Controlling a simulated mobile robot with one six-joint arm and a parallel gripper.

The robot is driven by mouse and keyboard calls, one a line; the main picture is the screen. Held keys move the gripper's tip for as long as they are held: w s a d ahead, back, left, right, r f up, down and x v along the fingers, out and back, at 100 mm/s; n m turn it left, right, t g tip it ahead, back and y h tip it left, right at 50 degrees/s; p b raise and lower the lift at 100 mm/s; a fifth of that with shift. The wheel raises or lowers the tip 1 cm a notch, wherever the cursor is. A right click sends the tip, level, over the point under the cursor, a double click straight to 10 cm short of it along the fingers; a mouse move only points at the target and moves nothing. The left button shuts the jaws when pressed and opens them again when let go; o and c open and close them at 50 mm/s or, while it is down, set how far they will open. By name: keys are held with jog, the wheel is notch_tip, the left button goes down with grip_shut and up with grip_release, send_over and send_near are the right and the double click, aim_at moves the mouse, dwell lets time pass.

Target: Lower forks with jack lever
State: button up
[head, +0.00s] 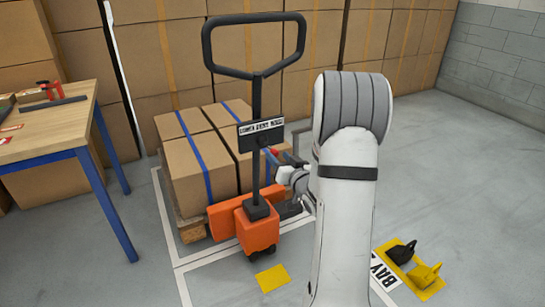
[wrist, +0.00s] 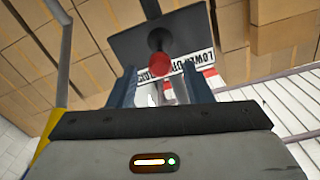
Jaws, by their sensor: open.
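The orange pallet jack (head: 256,228) stands upright with its black loop handle (head: 258,74) raised. A dark plate (head: 262,135) with white lettering is fixed on its mast and fills the top of the wrist view (wrist: 190,38). A small lever with a red knob (wrist: 159,65) sticks out below the plate; the knob also shows in the head view (head: 274,151). My gripper (head: 280,166) is just right of the mast, by the knob. In the wrist view its open fingers (wrist: 160,76) appear on either side of the knob. I cannot tell whether they touch it.
Brown boxes with blue straps sit on a wooden pallet (head: 192,229) behind the jack. A table (head: 48,132) with a red tool stands at left. Wheel chocks (head: 402,252) and a yellow floor patch (head: 272,278) lie in front. Floor at right is clear.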

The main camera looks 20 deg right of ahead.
aim_at(276, 154)
jog(key=shift+w+a, duration=0.1)
jog(key=shift+w, duration=1.85)
grip_shut()
